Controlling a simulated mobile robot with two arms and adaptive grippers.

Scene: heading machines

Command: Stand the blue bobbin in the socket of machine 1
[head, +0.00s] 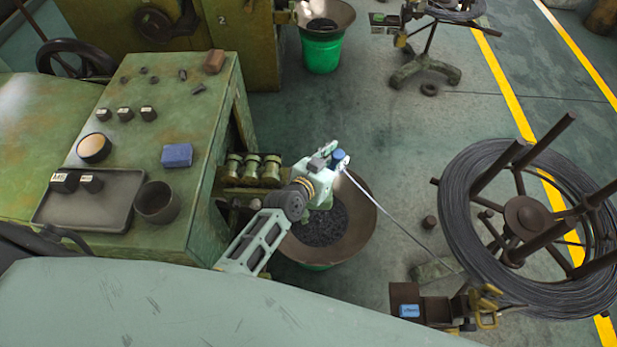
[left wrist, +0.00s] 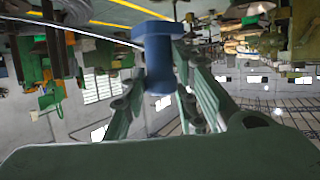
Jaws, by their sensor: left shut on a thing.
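The blue bobbin (head: 339,156) is between the fingertips of my left gripper (head: 328,160), which is shut on it. It hangs above the near bowl (head: 366,220) of dark pieces, beside the green machine. In the left wrist view the bobbin (left wrist: 158,60) shows its wide flange and narrower stem between the two green fingers (left wrist: 158,90). A pale strand runs from near the bobbin down to the right. The number 2 marks the machine at the back (head: 221,20); I cannot make out a socket on the nearer green machine (head: 215,130). My right gripper is not in view.
The green bench top holds a blue block (head: 177,155), a dark tray (head: 60,218), a dark cup (head: 158,202) and small parts. A big wire coil (head: 465,215) on a spiked reel stands at right. A green bucket (head: 321,52) stands behind. Floor between is mostly open.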

